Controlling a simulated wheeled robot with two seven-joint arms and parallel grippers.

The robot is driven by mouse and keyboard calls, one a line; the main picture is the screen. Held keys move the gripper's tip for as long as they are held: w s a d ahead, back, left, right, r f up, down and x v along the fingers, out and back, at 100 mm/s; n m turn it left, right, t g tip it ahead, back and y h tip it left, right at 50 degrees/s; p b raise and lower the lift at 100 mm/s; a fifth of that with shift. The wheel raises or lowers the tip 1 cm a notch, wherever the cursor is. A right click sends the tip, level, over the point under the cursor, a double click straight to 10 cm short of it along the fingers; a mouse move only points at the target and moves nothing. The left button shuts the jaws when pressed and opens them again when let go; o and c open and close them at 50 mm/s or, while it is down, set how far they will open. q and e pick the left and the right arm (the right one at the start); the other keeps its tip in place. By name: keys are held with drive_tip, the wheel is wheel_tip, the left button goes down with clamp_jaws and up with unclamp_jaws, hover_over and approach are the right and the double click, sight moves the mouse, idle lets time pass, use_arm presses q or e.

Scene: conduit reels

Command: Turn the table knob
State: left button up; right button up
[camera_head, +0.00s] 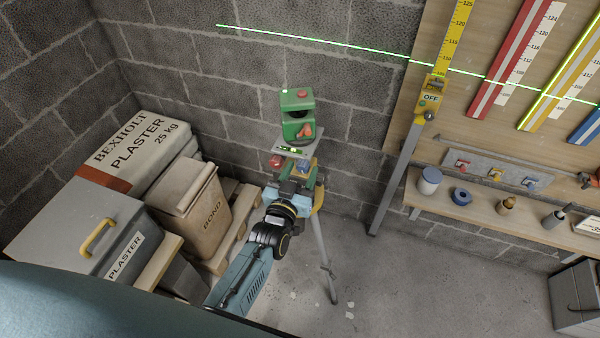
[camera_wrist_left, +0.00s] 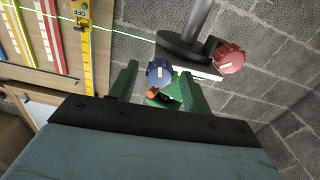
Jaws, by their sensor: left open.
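A green laser level (camera_head: 297,112) with red knobs stands on a small grey table plate (camera_head: 312,149) on top of a tripod (camera_head: 323,250). A bubble vial (camera_head: 290,150) lies at the plate. Below the plate are a red knob (camera_head: 276,160) and a blue knob (camera_head: 303,166). My left gripper (camera_head: 298,173) is open just below and in front of them. In the left wrist view, the blue knob (camera_wrist_left: 160,74) shows between the green fingers (camera_wrist_left: 158,88); I cannot tell whether they touch it. The red knob (camera_wrist_left: 229,58) is outside the fingers. My right gripper is out of view.
A shelf (camera_head: 480,207) with jars and a board of coloured rulers (camera_head: 505,60) are on the right. A green laser line crosses the wall.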

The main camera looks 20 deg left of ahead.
use_arm(q)
drive_tip(key=c, duration=1)
drive_tip(key=shift+n, duration=1.4)
drive_tip(key=o, duration=1)
drive_tip(key=shift+s, duration=0.15)
